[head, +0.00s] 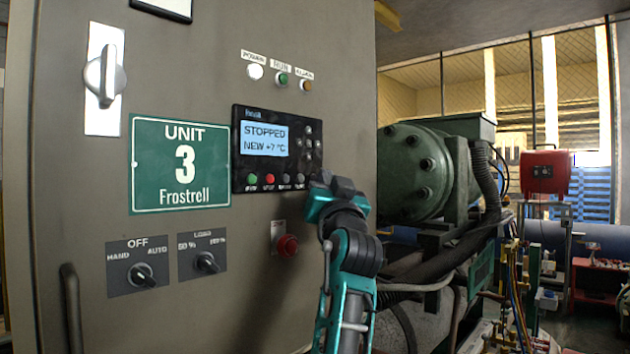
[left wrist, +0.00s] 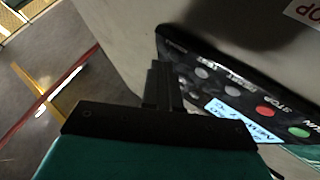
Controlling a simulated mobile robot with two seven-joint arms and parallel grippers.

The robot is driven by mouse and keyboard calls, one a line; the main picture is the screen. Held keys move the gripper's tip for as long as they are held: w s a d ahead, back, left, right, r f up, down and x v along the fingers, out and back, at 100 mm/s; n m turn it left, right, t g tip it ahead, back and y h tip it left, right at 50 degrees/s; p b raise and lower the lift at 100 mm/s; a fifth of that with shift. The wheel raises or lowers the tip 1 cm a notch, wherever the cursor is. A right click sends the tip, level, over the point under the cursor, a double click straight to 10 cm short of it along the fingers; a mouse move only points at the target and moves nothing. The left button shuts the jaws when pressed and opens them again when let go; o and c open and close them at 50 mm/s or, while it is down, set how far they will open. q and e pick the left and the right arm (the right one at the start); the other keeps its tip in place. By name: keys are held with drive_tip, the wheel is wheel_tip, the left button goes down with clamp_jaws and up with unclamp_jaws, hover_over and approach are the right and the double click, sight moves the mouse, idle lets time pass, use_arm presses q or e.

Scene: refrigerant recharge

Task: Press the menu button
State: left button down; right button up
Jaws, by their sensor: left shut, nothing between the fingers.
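The black controller panel (head: 239,160) is on the grey cabinet door, with a lit display (head: 265,138) reading "STOPPED" and "NEW +7 °C". Small keys (head: 308,143) sit right of the display. Below is a row with a green button (head: 251,180), a red button (head: 269,179) and two dark ones. I cannot read which is the menu button. My left gripper (head: 319,180) is shut and empty at the panel's lower right corner. In the left wrist view its fingers (left wrist: 162,84) overlap the panel's key side and hide part of it; contact is unclear. My right gripper is not in view.
A red emergency knob (head: 287,246) is on the door below the panel. Selector switches (head: 145,281) are lower left, and a rotary handle (head: 104,77) is upper left. Green machinery (head: 415,170) and hoses stand right of the cabinet.

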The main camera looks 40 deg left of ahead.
use_arm(q)
drive_tip(key=shift+d, duration=0.45)
drive_tip(key=shift+s+d+b, duration=0.15)
drive_tip(key=shift+d+b, duration=0.35)
drive_tip(key=shift+d, duration=0.75)
drive_tip(key=shift+s+d+b, duration=0.1)
drive_tip(key=shift+d+b, duration=0.4)
drive_tip(key=shift+d, duration=0.75)
